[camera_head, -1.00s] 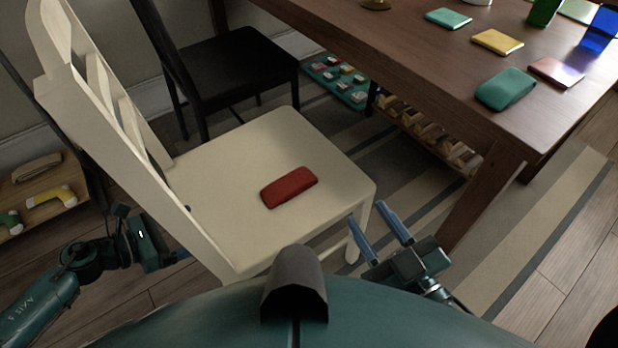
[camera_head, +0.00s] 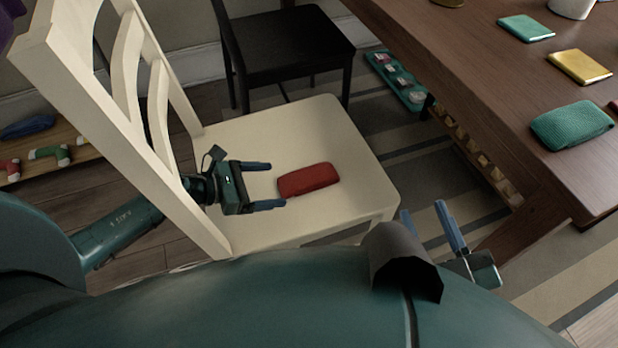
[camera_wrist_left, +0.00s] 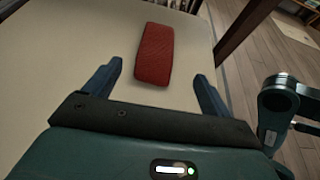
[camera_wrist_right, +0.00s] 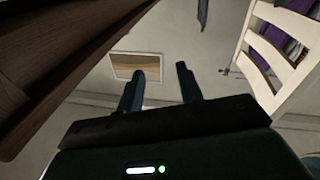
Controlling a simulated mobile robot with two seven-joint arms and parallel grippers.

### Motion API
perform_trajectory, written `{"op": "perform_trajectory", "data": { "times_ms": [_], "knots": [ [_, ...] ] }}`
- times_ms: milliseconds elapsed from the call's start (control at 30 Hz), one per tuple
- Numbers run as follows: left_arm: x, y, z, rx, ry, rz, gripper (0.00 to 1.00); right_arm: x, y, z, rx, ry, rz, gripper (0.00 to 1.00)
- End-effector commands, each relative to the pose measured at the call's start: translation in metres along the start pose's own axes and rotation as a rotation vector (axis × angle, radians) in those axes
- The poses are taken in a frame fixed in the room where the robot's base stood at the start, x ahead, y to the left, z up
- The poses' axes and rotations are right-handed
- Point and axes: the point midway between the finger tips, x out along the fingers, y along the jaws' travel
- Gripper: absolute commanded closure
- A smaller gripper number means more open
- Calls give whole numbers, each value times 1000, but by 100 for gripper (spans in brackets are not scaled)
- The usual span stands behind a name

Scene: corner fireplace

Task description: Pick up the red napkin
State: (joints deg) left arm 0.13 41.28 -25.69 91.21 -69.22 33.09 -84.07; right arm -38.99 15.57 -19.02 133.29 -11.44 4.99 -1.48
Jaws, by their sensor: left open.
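The red napkin (camera_head: 308,180) lies folded on the seat of the white chair (camera_head: 262,136). My left gripper (camera_head: 278,185) is open just left of the napkin in the head view, its blue fingers pointing toward it. In the left wrist view the napkin (camera_wrist_left: 154,54) lies ahead of and partly between the open fingers (camera_wrist_left: 158,82); I see no contact. My right gripper (camera_head: 428,222) is open and empty beyond the chair's near right corner. The right wrist view shows its spread fingers (camera_wrist_right: 160,84) with nothing between them.
The white chair's slatted back (camera_head: 150,100) stands beside my left arm. A brown table (camera_head: 480,75) at the right holds a green folded cloth (camera_head: 572,126) and a yellow cloth (camera_head: 580,67). A black chair (camera_head: 285,50) stands behind. The seat around the napkin is clear.

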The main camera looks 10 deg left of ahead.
Motion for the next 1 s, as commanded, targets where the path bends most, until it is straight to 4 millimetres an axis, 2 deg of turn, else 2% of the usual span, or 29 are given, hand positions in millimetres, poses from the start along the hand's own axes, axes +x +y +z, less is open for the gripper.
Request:
{"op": "perform_trajectory", "data": {
  "times_ms": [100, 267, 600, 867, 1000],
  "knots": [
    [16, 1, 0, 1, -2, 2, 16, 0, -1, 0, -2, 12, -3, 64],
    [26, 1, -1, 0, 0, 2, 16, 0, -2, 1, -1, 19, -4, 64],
    [71, 7, -3, -1, -1, 1, 16, 1, -3, 2, 32, 31, -4, 64],
    [74, 7, -3, -1, 1, 1, 16, 4, -1, -2, 28, 44, -5, 64],
    [74, 7, -3, -1, 1, 1, 25, 4, -1, -3, 27, 46, -5, 64]
  ]
}}
